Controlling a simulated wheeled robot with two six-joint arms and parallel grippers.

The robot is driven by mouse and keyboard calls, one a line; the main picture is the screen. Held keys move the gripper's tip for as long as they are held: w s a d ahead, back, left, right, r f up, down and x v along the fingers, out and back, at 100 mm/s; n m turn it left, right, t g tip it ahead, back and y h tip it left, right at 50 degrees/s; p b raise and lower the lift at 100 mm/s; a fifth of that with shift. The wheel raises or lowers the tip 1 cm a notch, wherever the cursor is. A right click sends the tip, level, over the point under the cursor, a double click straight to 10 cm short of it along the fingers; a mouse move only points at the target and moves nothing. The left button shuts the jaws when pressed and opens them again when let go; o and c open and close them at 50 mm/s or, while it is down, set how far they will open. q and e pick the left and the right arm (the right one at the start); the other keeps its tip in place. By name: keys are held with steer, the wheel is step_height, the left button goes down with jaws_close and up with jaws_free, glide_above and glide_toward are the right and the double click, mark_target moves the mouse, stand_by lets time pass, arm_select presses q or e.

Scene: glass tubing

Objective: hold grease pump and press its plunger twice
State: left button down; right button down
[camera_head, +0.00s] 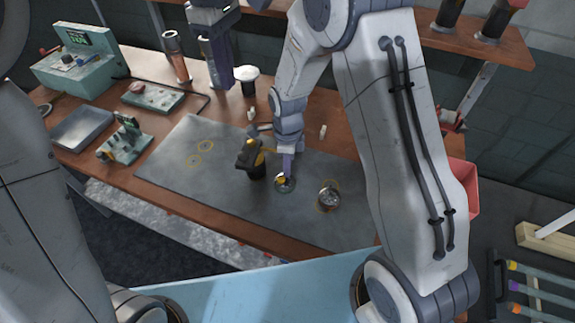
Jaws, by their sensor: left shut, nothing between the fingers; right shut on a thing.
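A black and yellow tool (251,158) stands just left of the pump. A white-capped jar (247,76) and a canister (176,58) stand behind.

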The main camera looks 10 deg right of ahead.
steer(key=c, duration=0.8)
jaws_free()
steer(key=shift+c, duration=0.2)
steer(key=shift+r, duration=0.15)
step_height(320, 180, up, 12)
steer(key=shift+f, duration=0.15)
